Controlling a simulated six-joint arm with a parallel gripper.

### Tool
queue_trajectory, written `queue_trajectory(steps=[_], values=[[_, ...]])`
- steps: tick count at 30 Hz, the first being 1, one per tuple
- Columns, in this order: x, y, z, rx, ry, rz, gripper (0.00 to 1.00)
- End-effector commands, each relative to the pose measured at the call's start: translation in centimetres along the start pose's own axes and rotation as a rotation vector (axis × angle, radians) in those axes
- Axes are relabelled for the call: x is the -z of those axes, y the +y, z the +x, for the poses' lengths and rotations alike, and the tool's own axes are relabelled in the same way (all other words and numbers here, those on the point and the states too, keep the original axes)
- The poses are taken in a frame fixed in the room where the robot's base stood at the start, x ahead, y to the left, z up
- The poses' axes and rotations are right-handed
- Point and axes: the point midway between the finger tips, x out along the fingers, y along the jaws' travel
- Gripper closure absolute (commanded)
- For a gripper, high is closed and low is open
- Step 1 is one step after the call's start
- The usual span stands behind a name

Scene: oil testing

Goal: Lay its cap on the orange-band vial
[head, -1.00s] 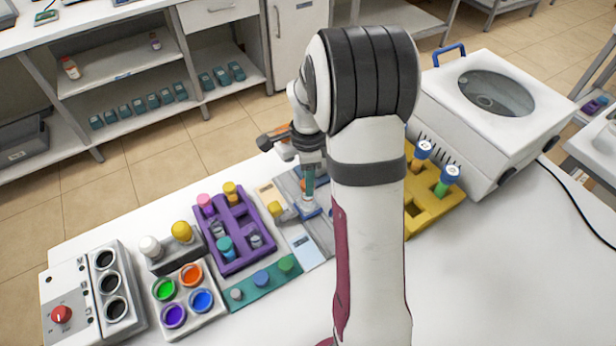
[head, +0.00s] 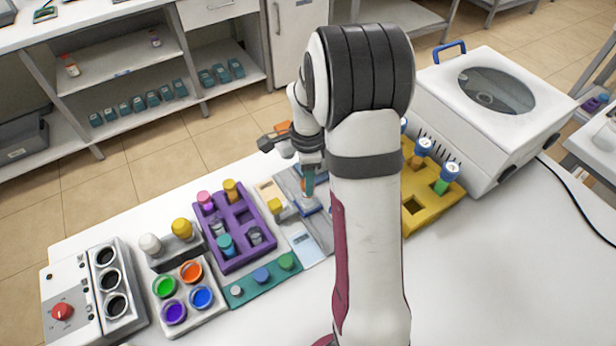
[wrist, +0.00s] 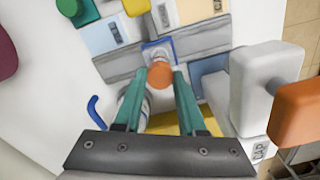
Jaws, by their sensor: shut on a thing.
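My gripper (wrist: 163,72) is shut on a round orange cap (wrist: 160,75), held between its teal fingertips in the wrist view. The cap is over a blue square holder (wrist: 149,48) on a grey strip. The vial under the cap is hidden, and I cannot tell whether cap and vial touch. In the head view my gripper (head: 308,188) points down over the same blue holder (head: 311,207), partly hidden by my arm.
A purple rack (head: 241,262) with vials stands to the left. A yellow rack (head: 438,210) with blue-capped vials and a white centrifuge (head: 480,150) stand to the right. A teal cap tray (head: 240,296) lies in front. The front right table is clear.

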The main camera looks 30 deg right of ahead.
Motion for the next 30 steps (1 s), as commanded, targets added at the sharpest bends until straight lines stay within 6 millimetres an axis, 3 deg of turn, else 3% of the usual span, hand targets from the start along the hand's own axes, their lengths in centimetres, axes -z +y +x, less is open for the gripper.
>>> queue_trajectory(steps=[3,4,9,16,20,30], values=[[0.0,0.0,-0.01,0.0,0.0,0.0,1.0],[0.0,0.0,-0.01,0.0,0.0,0.0,0.59],[0.0,0.0,-0.01,0.0,0.0,0.0,0.28],[0.0,0.0,-0.01,0.0,0.0,0.0,0.25],[0.0,0.0,-0.01,0.0,0.0,0.0,0.05],[-0.01,-0.04,-0.53,0.001,0.0,0.0,0.05]])
